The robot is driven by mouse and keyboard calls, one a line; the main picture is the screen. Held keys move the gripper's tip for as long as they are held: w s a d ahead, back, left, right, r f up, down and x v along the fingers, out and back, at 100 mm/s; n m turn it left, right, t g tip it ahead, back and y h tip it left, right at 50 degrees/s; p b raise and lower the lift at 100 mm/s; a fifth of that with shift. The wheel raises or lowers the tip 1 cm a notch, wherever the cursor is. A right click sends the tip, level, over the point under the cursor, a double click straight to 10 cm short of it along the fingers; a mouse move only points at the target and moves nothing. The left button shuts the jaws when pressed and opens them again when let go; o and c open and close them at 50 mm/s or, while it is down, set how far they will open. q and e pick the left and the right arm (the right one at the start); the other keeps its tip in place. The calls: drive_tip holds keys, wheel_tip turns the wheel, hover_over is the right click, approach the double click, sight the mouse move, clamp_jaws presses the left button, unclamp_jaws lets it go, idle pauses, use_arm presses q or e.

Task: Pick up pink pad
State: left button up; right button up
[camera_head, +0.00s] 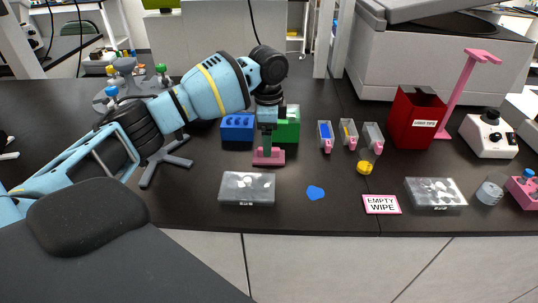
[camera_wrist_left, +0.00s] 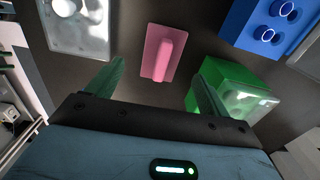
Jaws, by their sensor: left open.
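The pink pad (camera_wrist_left: 154,62) lies on the dark bench, a flat pink plate with a raised ridge along its middle. In the left wrist view it sits ahead of my left gripper (camera_wrist_left: 155,88), between the lines of the two green fingers but beyond their tips. The fingers are spread with nothing between them. In the head view the pink pad (camera_head: 276,160) shows below my left gripper (camera_head: 268,146), which hangs over it and hides part of it. My right gripper is not in either view.
A green block (camera_head: 289,125) and a blue block (camera_head: 237,127) stand close behind the pad. A clear-lidded box (camera_head: 247,188) lies in front. Small bins (camera_head: 325,136), a red tip box (camera_head: 415,117) and an EMPTY WIPE sign (camera_head: 382,205) are to the right.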

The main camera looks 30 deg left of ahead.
use_arm(q)
drive_tip(key=shift+w+f, duration=0.15)
drive_tip(key=shift+f, duration=2.55)
drive_tip(key=c, duration=1.1)
drive_tip(key=shift+o, duration=0.2)
drive_tip(key=shift+r, duration=5.05)
drive_tip(key=o, duration=0.4)
drive_tip(key=c, duration=0.8)
